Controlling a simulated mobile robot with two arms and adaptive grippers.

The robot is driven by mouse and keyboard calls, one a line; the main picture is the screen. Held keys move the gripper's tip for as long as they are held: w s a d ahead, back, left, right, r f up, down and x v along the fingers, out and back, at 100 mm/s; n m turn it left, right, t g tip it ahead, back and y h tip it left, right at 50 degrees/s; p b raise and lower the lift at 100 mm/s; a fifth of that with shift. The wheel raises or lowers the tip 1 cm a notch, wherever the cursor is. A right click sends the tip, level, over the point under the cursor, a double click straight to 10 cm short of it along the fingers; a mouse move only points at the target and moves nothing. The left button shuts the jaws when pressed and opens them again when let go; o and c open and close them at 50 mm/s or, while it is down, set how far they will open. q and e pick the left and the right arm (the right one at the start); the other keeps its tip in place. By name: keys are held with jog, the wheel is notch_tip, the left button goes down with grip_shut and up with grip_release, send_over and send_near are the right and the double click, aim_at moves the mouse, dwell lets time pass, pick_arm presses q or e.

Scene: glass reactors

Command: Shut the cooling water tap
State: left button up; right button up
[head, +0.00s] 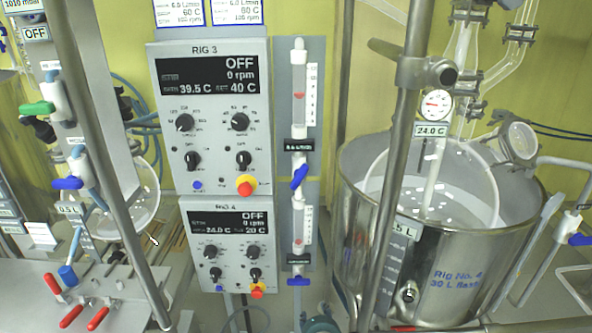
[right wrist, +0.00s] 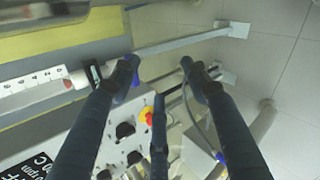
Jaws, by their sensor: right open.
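My right gripper (right wrist: 160,75) is open in the right wrist view, with its dark fingers spread and nothing visible between them. A blue tap handle (right wrist: 136,78) shows partly behind its left finger; whether they touch I cannot tell. In the head view, a tilted blue tap handle (head: 299,177) sits below the upper flowmeter (head: 299,80), and a level blue handle (head: 298,282) sits below the lower flowmeter (head: 298,228). Which of these taps is behind the finger is not certain. I make out neither gripper in the head view.
The RIG 3 panel (head: 210,115) and RIG 4 panel (head: 228,245) stand left of the flowmeters. A steel vessel (head: 440,270) stands to the right, with metal posts in front. A red and yellow button (right wrist: 148,116) is close to the fingers. Tiled floor (right wrist: 285,75) lies beyond.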

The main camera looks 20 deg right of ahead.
jog(key=w+a+r+n+t+h+p, duration=0.15)
jog(key=w+r, duration=0.25)
jog(key=r, duration=0.6)
jog(key=w+r+n+t+y, duration=0.1)
jog(key=w+r+n+t, duration=0.15)
jog(key=r, duration=0.75)
jog(key=n+t+h+p, duration=0.1)
jog(key=n+t+h, duration=0.1)
jog(key=n+t, duration=0.1)
send_near(296, 180)
jog(key=p+x, duration=0.2)
jog(key=x, duration=0.9)
pick_arm(q)
jog(key=r, duration=0.5)
jog(key=shift+s+a+r, duration=0.1)
jog(key=shift+s+a, duration=0.25)
jog(key=shift+a, duration=0.05)
pick_arm(e)
jog(key=shift+w, duration=0.1)
pick_arm(q)
jog(key=shift+a, duration=0.1)
jog(key=shift+a, duration=0.15)
pick_arm(e)
jog(key=c, duration=1.1)
